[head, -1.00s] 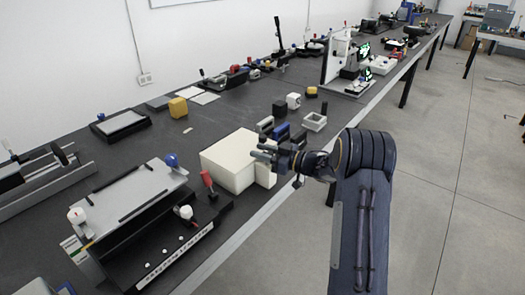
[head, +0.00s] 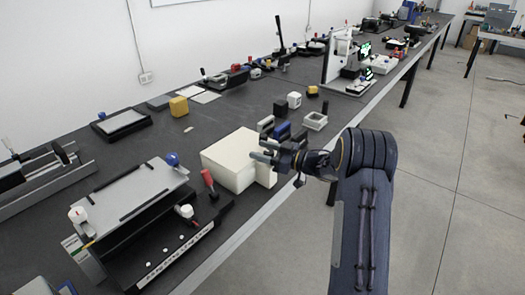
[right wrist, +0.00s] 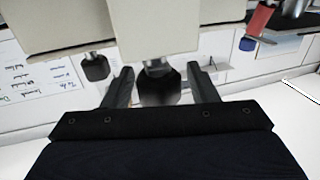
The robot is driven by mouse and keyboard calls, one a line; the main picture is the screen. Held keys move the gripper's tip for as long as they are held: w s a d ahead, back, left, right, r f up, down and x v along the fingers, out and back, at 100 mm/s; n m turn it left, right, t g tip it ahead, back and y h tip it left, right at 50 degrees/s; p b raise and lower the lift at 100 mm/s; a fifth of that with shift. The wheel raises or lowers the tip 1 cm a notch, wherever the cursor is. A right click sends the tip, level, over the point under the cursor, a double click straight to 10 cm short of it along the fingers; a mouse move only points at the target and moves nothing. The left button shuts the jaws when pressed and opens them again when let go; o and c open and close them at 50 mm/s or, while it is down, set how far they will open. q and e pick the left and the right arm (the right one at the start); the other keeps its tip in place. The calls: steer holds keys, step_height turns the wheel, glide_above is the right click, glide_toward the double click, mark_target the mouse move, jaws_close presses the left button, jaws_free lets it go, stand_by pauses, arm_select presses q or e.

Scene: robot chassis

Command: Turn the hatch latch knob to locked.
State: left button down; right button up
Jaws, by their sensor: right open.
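A white box-shaped unit (head: 228,160) stands near the table's front edge. In the right wrist view its pale body (right wrist: 150,25) fills the top. A dark knob (right wrist: 158,88) on a short metal stem hangs from it, and a second dark knob (right wrist: 96,67) is to its left. I cannot tell from a label which is the latch knob. My right gripper (head: 262,151) is at the box's right side. In the wrist view its open fingers (right wrist: 159,77) lie either side of the middle knob; contact is not clear. My left gripper is out of view.
A sloped panel fixture (head: 140,192) with white and blue knobs stands left of the box. A red handle (head: 208,181) is close to the box's left. Small blocks and an open white frame (head: 315,121) lie beyond my gripper. The floor at right is clear.

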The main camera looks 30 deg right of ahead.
steer(key=v, duration=0.7)
steer(key=shift+s+d, duration=0.2)
steer(key=s+d+r+m+t+h+p, duration=0.2)
steer(key=s+r+m+h+p, duration=0.15)
steer(key=r+m+h, duration=0.85)
steer(key=s+a+f+n+g+y+p, duration=0.1)
steer(key=s+a+g, duration=0.4)
steer(key=s+a, duration=0.6)
steer(key=s+a+f+n+g+y+p, duration=0.2)
steer(key=s+a, duration=0.9)
steer(key=s, duration=0.7)
steer(key=f+g+y, duration=0.1)
steer(key=g+y, duration=0.1)
steer(key=g, duration=0.1)
steer(key=shift+g, duration=0.4)
steer(key=shift+a, duration=0.15)
